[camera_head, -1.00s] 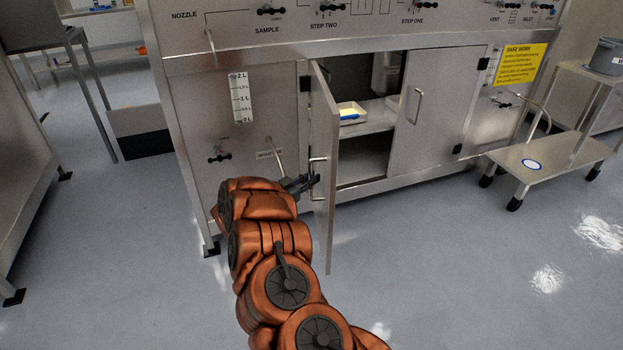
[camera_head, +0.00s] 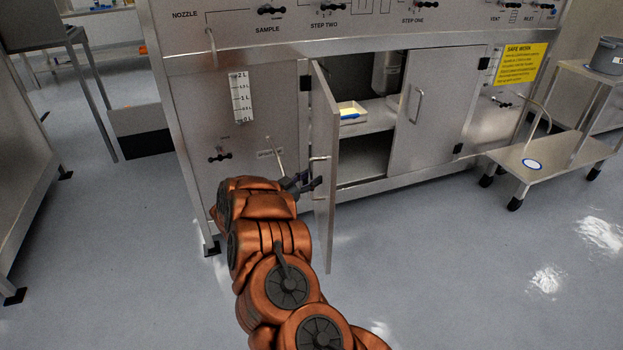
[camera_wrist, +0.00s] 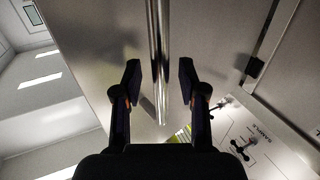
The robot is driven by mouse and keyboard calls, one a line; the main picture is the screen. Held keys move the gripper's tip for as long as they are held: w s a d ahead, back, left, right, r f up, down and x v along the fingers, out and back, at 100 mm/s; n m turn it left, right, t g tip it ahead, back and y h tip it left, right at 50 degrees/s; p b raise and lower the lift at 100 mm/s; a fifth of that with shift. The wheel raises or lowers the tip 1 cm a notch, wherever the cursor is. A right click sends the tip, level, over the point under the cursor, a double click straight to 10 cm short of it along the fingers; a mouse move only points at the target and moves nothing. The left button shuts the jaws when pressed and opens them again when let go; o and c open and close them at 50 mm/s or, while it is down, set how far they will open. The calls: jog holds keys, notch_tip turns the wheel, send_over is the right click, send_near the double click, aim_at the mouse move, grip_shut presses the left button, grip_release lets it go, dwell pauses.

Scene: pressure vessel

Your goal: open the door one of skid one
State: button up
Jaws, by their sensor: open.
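The skid (camera_head: 345,30) is a steel cabinet with a labelled panel above two lower doors. Its left door (camera_head: 323,130) stands swung out, with the cabinet interior showing behind it. The right door (camera_head: 426,115) is shut and has its own bar handle (camera_head: 416,106). My gripper (camera_head: 308,182) is at the left door's handle (camera_head: 318,163), low in the head view. In the wrist view the open fingers (camera_wrist: 160,85) stand on either side of the handle bar (camera_wrist: 159,60), with gaps between bar and fingers.
A steel cart (camera_head: 550,160) stands to the right of the skid, and a table (camera_head: 30,150) is at the left. The floor (camera_head: 430,260) in front of the right door is clear.

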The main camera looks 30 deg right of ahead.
jog(key=v, duration=1.1)
jog(key=shift+a, duration=0.35)
jog(key=shift+s, duration=0.15)
